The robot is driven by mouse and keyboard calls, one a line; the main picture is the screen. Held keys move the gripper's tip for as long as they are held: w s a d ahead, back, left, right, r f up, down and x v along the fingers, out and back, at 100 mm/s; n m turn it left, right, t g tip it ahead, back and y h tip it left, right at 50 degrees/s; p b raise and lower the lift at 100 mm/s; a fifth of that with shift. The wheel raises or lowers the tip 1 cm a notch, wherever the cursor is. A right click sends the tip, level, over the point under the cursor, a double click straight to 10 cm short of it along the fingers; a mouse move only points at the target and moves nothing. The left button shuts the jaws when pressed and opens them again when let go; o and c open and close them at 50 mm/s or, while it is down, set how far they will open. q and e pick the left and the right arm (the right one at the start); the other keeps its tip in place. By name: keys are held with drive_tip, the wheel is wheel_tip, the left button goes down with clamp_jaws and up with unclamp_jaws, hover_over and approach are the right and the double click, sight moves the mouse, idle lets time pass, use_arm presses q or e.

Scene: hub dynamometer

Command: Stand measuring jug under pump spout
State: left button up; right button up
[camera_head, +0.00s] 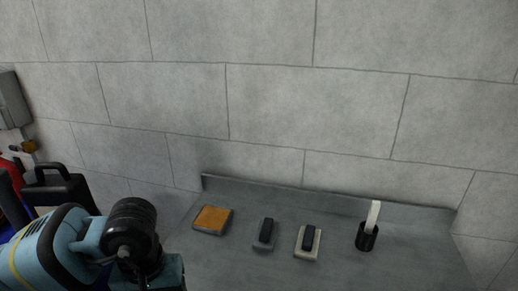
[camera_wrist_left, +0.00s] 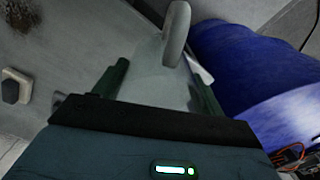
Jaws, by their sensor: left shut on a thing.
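My left gripper (camera_wrist_left: 162,82) is shut on a pale, translucent vessel (camera_wrist_left: 158,88), which looks like the measuring jug. The dark green fingers lie on either side of its body. A grey, rounded loop (camera_wrist_left: 177,20), perhaps its handle, stands at the far end. The jug's base and contents cannot be made out. In the head view my left arm comes in from the lower left; its fingers and the jug are hidden or out of frame. I cannot pick out the pump spout in either view. My right gripper is not in view.
A blue drum (camera_wrist_left: 245,65) stands close right of the jug in the wrist view. The grey bench (camera_head: 330,265) carries an orange pad (camera_head: 212,219), two dark-topped blocks (camera_head: 265,233) (camera_head: 308,242) and a black cup (camera_head: 367,237). A black handled container (camera_head: 60,188) is at left.

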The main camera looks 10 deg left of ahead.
use_arm(q)
drive_tip(key=d+r+m, duration=0.1)
drive_tip(key=w+d+m+p, duration=0.1)
drive_tip(key=shift+r+m, duration=0.3)
drive_tip(key=shift+r, duration=0.1)
drive_tip(key=shift+w+d+r+m+p, duration=0.1)
drive_tip(key=shift+w+d+m+p, duration=0.15)
drive_tip(key=shift+d+m, duration=0.35)
drive_tip(key=shift+a, duration=0.1)
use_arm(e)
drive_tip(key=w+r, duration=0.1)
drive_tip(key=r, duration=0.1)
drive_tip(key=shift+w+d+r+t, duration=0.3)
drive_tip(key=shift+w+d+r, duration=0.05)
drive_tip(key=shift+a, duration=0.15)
